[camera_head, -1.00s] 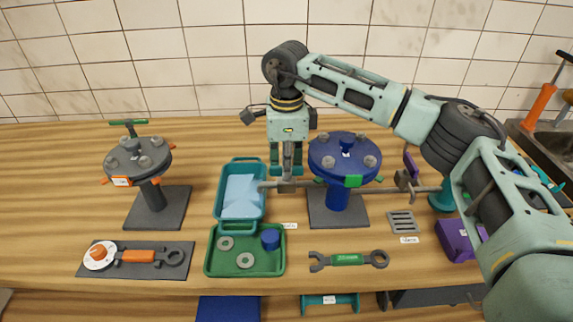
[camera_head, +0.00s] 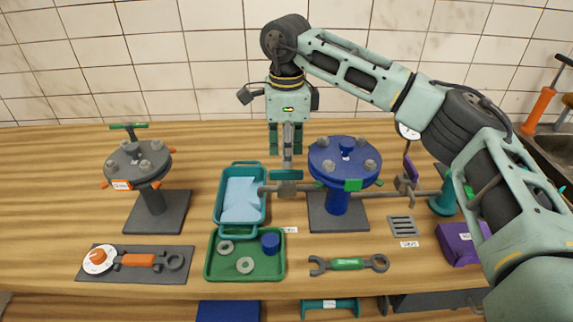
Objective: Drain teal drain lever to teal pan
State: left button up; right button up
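The teal pan (camera_head: 221,213) stands on the bench left of the blue flanged vessel (camera_head: 337,205). A light blue sheet of what looks like liquid covers its inside. A grey drain pipe with a valve body (camera_head: 288,189) runs from the vessel, its open end over the pan's right rim. The teal drain lever (camera_head: 286,175) lies crosswise just above and behind the valve body. My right gripper (camera_head: 287,166) points straight down, its narrow grey fingers together, tips just above or behind the lever; contact is unclear. My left gripper is out of view.
A green tray (camera_head: 211,266) with washers and a blue cap sits in front of the pan. A wrench (camera_head: 348,263), a floor grate (camera_head: 402,225) and a purple box (camera_head: 459,243) lie right. A grey flanged stand (camera_head: 150,205) is left.

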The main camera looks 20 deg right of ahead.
aim_at(286, 171)
notch_tip(286, 171, up, 7)
jog(key=shift+f, duration=0.15)
dwell(0.4)
